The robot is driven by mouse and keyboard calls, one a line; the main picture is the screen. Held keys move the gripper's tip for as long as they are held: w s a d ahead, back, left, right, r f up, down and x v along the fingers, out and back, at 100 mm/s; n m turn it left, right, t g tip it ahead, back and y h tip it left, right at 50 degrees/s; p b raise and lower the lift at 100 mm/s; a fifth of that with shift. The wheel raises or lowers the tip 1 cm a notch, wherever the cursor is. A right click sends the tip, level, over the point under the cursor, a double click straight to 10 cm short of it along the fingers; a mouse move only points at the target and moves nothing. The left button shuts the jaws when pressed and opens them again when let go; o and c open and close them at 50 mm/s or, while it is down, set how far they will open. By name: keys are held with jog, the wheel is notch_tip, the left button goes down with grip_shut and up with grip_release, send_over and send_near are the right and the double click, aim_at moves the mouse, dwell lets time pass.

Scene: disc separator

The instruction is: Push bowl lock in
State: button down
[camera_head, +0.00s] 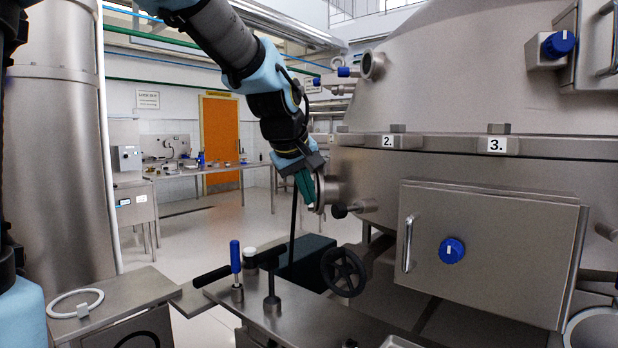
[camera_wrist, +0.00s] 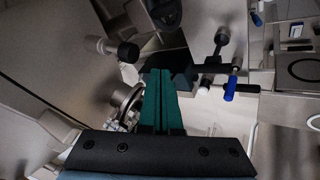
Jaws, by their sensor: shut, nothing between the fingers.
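A black ball knob (camera_head: 339,210) on a short metal shaft sticks out of the left side of the steel separator (camera_head: 440,160); it looks like the bowl lock. It also shows in the wrist view (camera_wrist: 128,52), its shaft running left to the housing. My gripper (camera_head: 309,203) has green fingers, shut with nothing between them. It points down in front of a round flanged pipe, left of the knob and apart from it. In the wrist view the fingertips (camera_wrist: 161,74) lie just right of and below the knob.
A steel cabinet door (camera_head: 490,250) with a blue dial is on the right. Below stand a black handwheel (camera_head: 343,271), a blue-handled lever (camera_head: 235,258) and a steel bench (camera_head: 290,320). A metal ring (camera_head: 75,302) lies at left. Open floor shows behind my gripper.

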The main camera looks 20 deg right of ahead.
aim_at(342, 204)
jog(key=w+d+f+p, duration=0.2)
jog(key=d+f+p, duration=0.1)
jog(key=d, duration=0.2)
jog(key=shift+w+d+f, duration=0.3)
jog(key=shift+d+f, duration=0.1)
jog(key=d, duration=0.3)
jog(key=shift+w+d+f+b, duration=0.1)
jog(key=shift+w+b, duration=0.05)
jog(key=shift+b, duration=0.2)
jog(key=shift+d+r, duration=0.2)
jog(key=shift+d, duration=0.1)
